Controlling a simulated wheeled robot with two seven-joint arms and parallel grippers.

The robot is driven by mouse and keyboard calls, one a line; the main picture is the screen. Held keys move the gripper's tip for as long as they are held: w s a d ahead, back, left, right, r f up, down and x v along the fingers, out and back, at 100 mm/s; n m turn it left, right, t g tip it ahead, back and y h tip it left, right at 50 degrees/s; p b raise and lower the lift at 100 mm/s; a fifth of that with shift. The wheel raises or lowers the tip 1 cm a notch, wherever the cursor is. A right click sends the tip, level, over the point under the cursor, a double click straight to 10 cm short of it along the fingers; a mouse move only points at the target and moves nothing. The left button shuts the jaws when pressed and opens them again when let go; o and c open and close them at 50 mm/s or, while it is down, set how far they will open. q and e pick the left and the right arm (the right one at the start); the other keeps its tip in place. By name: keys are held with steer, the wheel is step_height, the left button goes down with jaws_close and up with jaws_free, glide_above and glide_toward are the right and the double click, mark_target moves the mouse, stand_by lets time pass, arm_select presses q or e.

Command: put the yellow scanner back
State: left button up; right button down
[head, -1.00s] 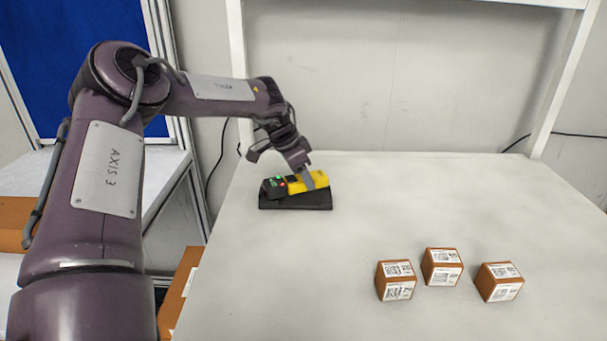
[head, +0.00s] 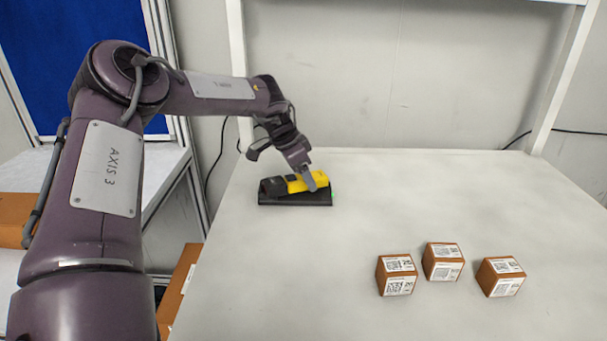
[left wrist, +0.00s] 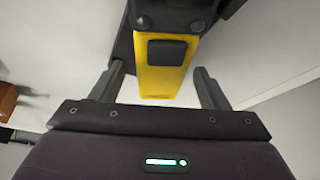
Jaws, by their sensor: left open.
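The yellow scanner (head: 319,180), yellow with a black head, lies on its black base (head: 295,199) at the back left of the table. In the left wrist view the yellow scanner body (left wrist: 160,78) runs between my two fingers, with a visible gap on each side. My left gripper (head: 312,187) is open around the scanner's yellow end in the head view. It also shows in the left wrist view (left wrist: 162,85). My right gripper is not in view.
Three brown boxes with printed labels stand at the front right of the table: a left one (head: 397,275), a middle one (head: 442,262) and a right one (head: 500,277). The table (head: 420,200) between them and the scanner is clear.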

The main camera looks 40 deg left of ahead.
mark_target(287, 178)
arm_select(q)
steer(key=shift+r+p, duration=0.8)
steer(key=b+v, duration=0.1)
steer(key=v, duration=1)
steer(key=shift+s+a+r+b, duration=0.15)
steer(key=shift+s+b, duration=0.1)
steer(key=shift+b, duration=0.05)
